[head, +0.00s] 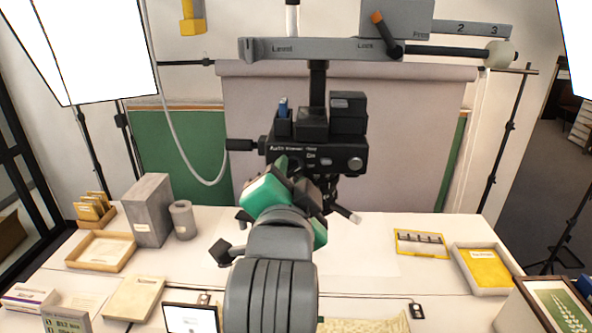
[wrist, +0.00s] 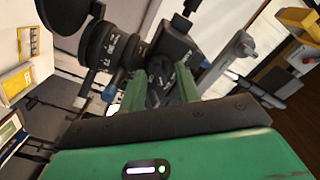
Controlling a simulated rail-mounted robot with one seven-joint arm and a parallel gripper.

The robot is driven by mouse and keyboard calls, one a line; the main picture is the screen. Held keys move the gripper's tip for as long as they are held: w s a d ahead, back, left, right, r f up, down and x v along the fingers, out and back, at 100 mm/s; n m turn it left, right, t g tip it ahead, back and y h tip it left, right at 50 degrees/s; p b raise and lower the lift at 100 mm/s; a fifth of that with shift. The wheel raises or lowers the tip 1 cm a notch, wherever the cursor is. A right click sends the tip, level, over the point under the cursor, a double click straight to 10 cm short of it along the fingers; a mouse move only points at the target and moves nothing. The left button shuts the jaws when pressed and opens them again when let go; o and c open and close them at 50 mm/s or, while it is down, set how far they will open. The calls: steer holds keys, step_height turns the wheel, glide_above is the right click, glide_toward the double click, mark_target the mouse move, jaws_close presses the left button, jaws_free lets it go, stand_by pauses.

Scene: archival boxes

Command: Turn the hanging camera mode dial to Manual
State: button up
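The black hanging camera (head: 330,155) hangs below a grey beam in the middle of the head view. Small white lettering, including what reads as "Auto", runs along its front. In the wrist view its lens barrel (wrist: 112,48) points up and left. My green and grey gripper (head: 302,182) is just below the camera front and covers part of it. In the wrist view the fingers of my gripper (wrist: 160,92) stand apart, with a dark round part (wrist: 160,72) between or just beyond their tips. I cannot tell whether they touch it. The dial's setting is not readable.
The grey beam (head: 330,48) reads "Level" and "Lock" and carries an orange-tipped lever (head: 385,32). The white table (head: 350,245) holds a grey box (head: 148,212), a cylinder (head: 183,220) and trays at its sides. Lamp panels flank the scene. A grey cable hangs left of the camera.

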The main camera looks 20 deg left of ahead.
steer(key=shift+w+a, duration=0.15)
steer(key=shift+w, duration=0.45)
steer(key=c, duration=0.6)
steer(key=shift+n, duration=0.3)
steer(key=n+p, duration=0.1)
steer(key=n, duration=0.3)
steer(key=n+p, duration=0.1)
steer(key=n, duration=0.4)
steer(key=o, duration=0.6)
